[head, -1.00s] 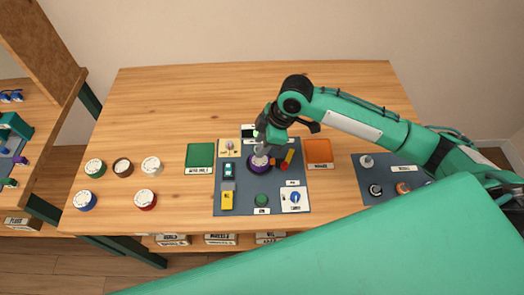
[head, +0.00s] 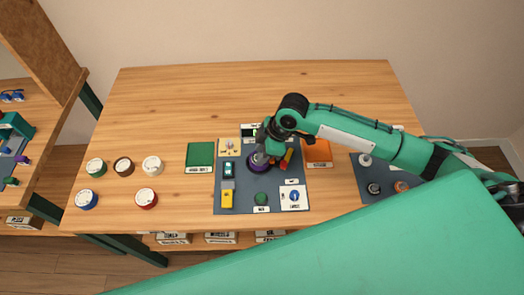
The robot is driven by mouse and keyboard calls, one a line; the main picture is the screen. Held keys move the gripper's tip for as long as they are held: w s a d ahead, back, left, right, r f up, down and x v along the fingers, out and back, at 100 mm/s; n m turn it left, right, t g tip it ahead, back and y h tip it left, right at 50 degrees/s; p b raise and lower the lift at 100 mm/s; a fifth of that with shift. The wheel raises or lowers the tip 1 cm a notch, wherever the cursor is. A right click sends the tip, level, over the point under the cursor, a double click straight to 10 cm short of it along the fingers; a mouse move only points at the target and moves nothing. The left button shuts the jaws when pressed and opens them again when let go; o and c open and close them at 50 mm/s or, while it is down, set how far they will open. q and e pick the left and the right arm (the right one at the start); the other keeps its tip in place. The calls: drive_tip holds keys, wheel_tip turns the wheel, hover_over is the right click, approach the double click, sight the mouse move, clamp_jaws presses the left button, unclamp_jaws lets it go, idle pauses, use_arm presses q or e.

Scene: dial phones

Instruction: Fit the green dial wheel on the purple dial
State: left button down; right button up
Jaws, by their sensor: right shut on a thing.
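The green dial wheel (head: 95,167), a round piece with a pale face and green rim, lies on the wooden table at the left. The purple dial (head: 257,167) stands on the dark grey mat, its purple edge showing below my right gripper. My right gripper (head: 266,154) comes in from the right, points down and is shut on the purple dial's top. Its fingers and arm hide much of the dial's face. My left gripper is not in view.
Brown (head: 123,167), white (head: 152,166), blue (head: 87,200) and red (head: 146,198) wheels lie near the green one. A green tray (head: 200,155) and an orange tray (head: 318,151) flank the mat (head: 232,207). Several small devices crowd the mat. The table's back is clear.

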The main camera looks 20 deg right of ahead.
drive_tip(key=shift+s+f, duration=0.35)
drive_tip(key=shift+f, duration=0.4)
drive_tip(key=o, duration=0.9)
drive_tip(key=shift+f, duration=0.1)
drive_tip(key=shift+w+r, duration=0.1)
drive_tip(key=shift+r, duration=0.35)
drive_tip(key=shift+o, duration=0.2)
drive_tip(key=w+b+v, duration=0.1)
drive_tip(key=v, duration=1.1)
drive_tip(key=shift+r, duration=0.45)
drive_tip(key=shift+s, duration=0.15)
drive_tip(key=shift+a+f, duration=0.1)
